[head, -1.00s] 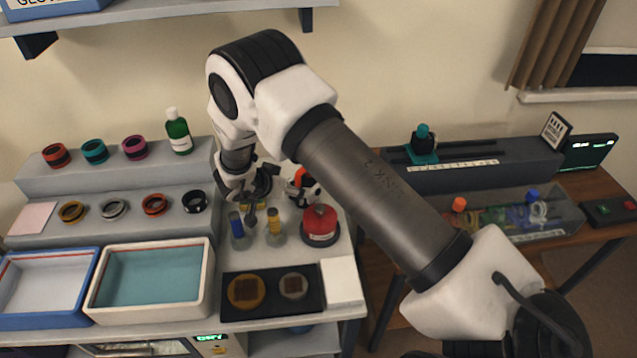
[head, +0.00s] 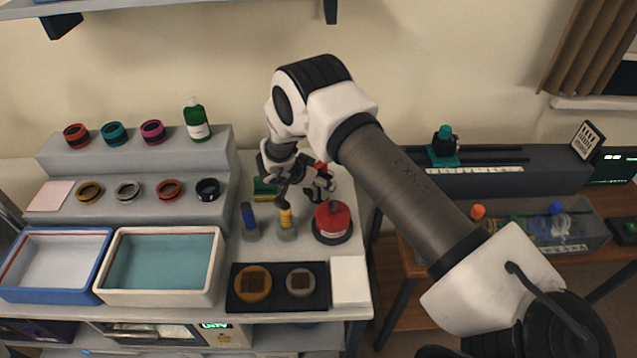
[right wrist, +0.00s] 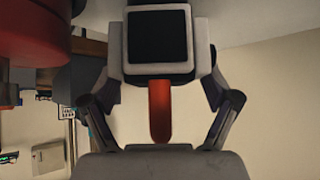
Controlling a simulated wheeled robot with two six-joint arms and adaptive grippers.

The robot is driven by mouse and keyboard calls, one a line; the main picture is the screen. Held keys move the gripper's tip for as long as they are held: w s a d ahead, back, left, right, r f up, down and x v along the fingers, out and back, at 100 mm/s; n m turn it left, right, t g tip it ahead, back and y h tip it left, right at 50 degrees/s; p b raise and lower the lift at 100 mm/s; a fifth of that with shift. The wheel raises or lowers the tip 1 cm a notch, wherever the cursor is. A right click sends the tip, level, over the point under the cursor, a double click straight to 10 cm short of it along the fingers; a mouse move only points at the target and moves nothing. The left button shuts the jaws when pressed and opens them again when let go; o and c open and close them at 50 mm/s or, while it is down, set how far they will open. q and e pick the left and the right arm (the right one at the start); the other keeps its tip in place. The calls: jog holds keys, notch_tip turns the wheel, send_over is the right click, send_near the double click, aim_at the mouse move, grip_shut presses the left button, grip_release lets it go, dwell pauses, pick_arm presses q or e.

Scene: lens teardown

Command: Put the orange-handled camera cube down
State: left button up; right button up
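The orange-handled camera cube (right wrist: 160,40) fills the upper middle of the right wrist view, with a pale frame, a black face and an orange handle (right wrist: 160,110). My right gripper (right wrist: 160,62) has its fingers against both sides of the cube. In the head view my right gripper (head: 306,183) is at the back of the bench, behind the red jar (head: 333,220). The orange handle shows there partly, behind the gripper. Whether the cube touches the bench is hidden. My left gripper is not in view.
Blue-capped (head: 249,222) and yellow-capped (head: 286,217) bottles stand close in front of the gripper. A black tray (head: 277,305) and a white pad (head: 349,281) lie nearer the front. A stepped grey shelf (head: 215,150) with rings is at left.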

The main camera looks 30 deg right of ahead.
jog(key=c, duration=0.5)
jog(key=shift+d+f, duration=0.1)
jog(key=shift+d, duration=0.05)
jog(key=shift+c, duration=0.4)
